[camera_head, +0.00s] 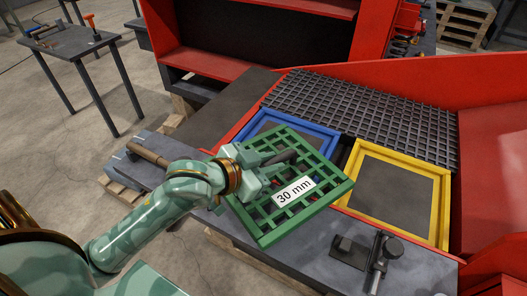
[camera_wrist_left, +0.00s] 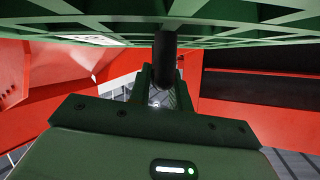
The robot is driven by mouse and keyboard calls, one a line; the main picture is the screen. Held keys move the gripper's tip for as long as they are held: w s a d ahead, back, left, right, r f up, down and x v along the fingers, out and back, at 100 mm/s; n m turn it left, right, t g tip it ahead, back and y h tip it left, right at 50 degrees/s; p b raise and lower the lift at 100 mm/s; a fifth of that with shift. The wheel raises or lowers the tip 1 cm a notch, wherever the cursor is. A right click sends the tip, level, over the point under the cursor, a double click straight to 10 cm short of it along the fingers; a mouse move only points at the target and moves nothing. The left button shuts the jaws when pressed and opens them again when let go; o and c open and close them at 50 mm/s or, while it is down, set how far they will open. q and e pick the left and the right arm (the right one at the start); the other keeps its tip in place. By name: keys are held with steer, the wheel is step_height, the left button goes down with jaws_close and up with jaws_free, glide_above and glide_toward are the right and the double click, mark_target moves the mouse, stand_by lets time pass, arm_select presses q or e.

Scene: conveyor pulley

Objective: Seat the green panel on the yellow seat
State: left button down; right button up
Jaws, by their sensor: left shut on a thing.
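The green panel (camera_head: 317,202) is a square grid with a white "30 mm" label. My left gripper (camera_head: 280,163) is shut on the panel's dark handle and holds the panel in the air, tilted. In the left wrist view the panel (camera_wrist_left: 230,32) spans the top, and the dark handle (camera_wrist_left: 165,60) sits between the fingers. The yellow seat (camera_head: 439,184) is a square frame with a grey inside, to the right of the panel. The panel hangs partly over the blue frame and the grey front ledge, left of the yellow seat. My right gripper is not in view.
The blue frame (camera_head: 253,130) lies left of the yellow seat, partly hidden by the panel. A dark grid screen (camera_head: 375,112) lies behind both frames. A clamp-like metal fitting (camera_head: 386,251) stands on the front ledge. Red walls (camera_head: 495,150) rise at the right.

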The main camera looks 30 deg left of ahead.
arm_select(q)
steer(key=n+y, duration=0.1)
steer(key=w+r+n+y+b, duration=0.1)
steer(key=y, duration=0.1)
steer(key=shift+a+n+t, duration=0.2)
steer(key=shift+n+t, duration=0.1)
steer(key=shift+a+r+n+y, duration=0.3)
steer(key=shift+r+n+y, duration=0.2)
steer(key=shift+n+y, duration=0.35)
